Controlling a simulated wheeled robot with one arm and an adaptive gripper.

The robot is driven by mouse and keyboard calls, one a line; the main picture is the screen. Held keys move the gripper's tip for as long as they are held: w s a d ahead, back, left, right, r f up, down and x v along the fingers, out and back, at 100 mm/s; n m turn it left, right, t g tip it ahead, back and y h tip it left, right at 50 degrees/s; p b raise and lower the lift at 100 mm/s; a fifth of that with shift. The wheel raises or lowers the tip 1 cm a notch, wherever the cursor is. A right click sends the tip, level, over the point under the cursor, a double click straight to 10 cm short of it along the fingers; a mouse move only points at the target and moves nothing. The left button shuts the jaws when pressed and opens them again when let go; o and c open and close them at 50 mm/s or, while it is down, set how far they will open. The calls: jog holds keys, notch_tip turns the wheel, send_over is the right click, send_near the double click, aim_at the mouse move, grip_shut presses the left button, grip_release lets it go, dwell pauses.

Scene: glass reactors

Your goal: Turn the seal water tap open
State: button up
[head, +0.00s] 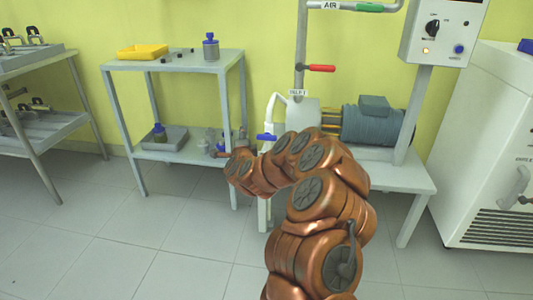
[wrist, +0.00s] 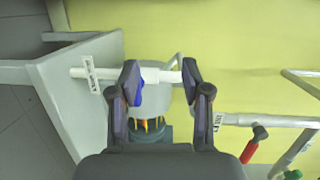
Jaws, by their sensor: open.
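The tap with a blue handle (head: 266,137) sits on a white pipe left of the pump; I take it as the seal water tap, though I cannot read its label. In the wrist view the blue handle (wrist: 137,92) lies between my fingers, close beside the left one, which partly covers it. My gripper (wrist: 160,70) is open, with its fingers on both sides of the handle and across the white pipe (wrist: 150,75). I cannot tell whether the left finger touches the handle.
A red-handled valve (head: 321,68) and a green-handled one (head: 369,7) are on the pipes above. A grey shelf table (head: 180,64) is at left. The floor in front is clear.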

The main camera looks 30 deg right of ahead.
aim_at(266, 139)
jog(key=s+d+f+m+g+h+b, duration=0.1)
jog(key=s+d+f+m+h+b, duration=0.15)
jog(key=d+f, duration=0.35)
jog(key=shift+m+h, duration=0.25)
jog(key=shift+h, duration=0.2)
jog(key=shift+d+r+b+x, duration=0.1)
jog(key=shift+b+x, duration=0.35)
jog(key=shift+x, duration=1.65)
jog(key=shift+d+r+b+x, duration=0.15)
jog(key=shift+b+x, duration=0.3)
jog(key=shift+x, duration=1.6)
jog(key=shift+s, duration=0.15)
grip_shut()
